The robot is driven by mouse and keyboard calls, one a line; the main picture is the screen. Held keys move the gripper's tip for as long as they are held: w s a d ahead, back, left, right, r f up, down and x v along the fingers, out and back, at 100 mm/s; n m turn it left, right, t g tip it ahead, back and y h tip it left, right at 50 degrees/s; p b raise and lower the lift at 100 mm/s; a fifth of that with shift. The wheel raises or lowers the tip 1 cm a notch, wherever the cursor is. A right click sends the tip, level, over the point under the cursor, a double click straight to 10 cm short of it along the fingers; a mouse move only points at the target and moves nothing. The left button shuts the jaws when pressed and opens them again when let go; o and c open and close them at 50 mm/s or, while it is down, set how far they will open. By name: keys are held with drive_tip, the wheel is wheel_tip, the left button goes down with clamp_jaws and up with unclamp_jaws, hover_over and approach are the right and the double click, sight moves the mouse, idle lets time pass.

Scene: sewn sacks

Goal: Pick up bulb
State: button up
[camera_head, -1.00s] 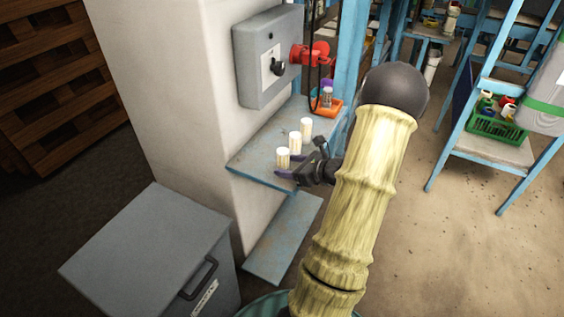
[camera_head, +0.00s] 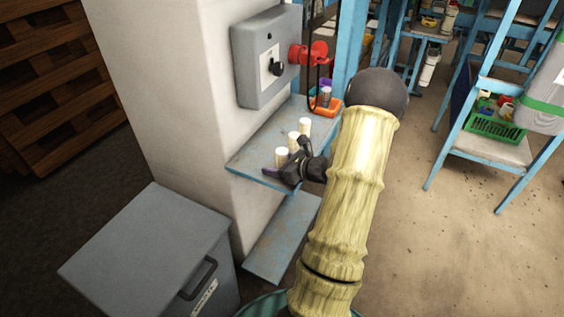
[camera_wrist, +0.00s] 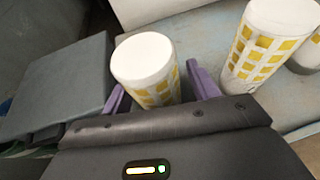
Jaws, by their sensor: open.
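Three white cylinders with yellow square patches, which look like the bulbs, stand upright in a row on the blue shelf. The front bulb (camera_head: 282,156) is nearest my gripper (camera_head: 280,172); the middle bulb (camera_head: 293,141) and the back bulb (camera_head: 305,125) stand behind it. In the wrist view the front bulb (camera_wrist: 148,65) stands between the two purple fingers of my gripper (camera_wrist: 160,88), which are open with the bulb's lower part hidden by the gripper body. A second bulb (camera_wrist: 265,45) is close to the right finger, and a third (camera_wrist: 312,52) is cut off at the edge.
The blue shelf (camera_head: 262,148) is attached to a white pillar (camera_head: 160,90). A grey switch box (camera_head: 265,55) with a red connector (camera_head: 308,54) hangs above it. An orange tray (camera_head: 325,106) sits at the shelf's back. A grey bin (camera_head: 150,240) stands below, left.

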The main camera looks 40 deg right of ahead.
drive_tip(key=shift+c, duration=0.4)
drive_tip(key=c, duration=1)
drive_tip(key=shift+r, duration=0.1)
wheel_tip(320, 180, up, 10)
drive_tip(key=shift+f+p, duration=0.1)
drive_tip(key=shift+p, duration=0.35)
